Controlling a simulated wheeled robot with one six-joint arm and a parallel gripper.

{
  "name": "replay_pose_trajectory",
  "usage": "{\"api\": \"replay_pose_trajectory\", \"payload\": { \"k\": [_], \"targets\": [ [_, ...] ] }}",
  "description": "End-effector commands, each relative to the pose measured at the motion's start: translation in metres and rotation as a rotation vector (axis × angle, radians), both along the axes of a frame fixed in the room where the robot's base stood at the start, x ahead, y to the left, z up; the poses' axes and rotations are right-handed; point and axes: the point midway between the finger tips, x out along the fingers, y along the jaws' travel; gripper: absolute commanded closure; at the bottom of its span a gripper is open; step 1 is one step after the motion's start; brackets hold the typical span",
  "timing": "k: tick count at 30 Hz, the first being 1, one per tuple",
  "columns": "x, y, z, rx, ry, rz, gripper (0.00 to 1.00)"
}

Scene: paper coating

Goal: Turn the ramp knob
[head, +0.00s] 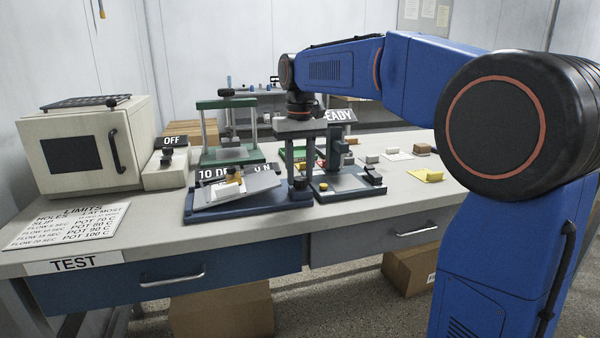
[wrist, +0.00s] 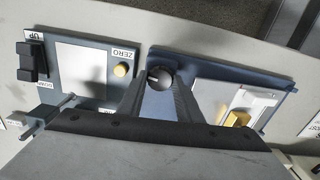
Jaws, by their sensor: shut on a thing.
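The ramp knob (wrist: 159,77) is a dark round knob with a light pointer mark, at the corner of a blue base (wrist: 210,68) in the wrist view. In the head view the knob (head: 301,191) is at the base's right end, below my gripper. My gripper (wrist: 161,84) points down with one finger on each side of the knob and is shut on it.
A green press (head: 232,152) is behind. A beige oven (head: 88,148) stands left. The bench front (head: 130,240) left of the ramp is mostly clear.

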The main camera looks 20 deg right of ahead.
Motion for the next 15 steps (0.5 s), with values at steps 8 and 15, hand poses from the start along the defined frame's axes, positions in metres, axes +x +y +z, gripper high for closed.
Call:
{"api": "replay_pose_trajectory", "payload": {
  "k": [8, 15],
  "targets": [
    [0.0002, -0.0001, 0.0002, 0.000, -0.001, 0.001, 0.49],
    [0.0001, 0.0000, 0.0001, 0.000, 0.000, 0.001, 0.49]
  ]
}}
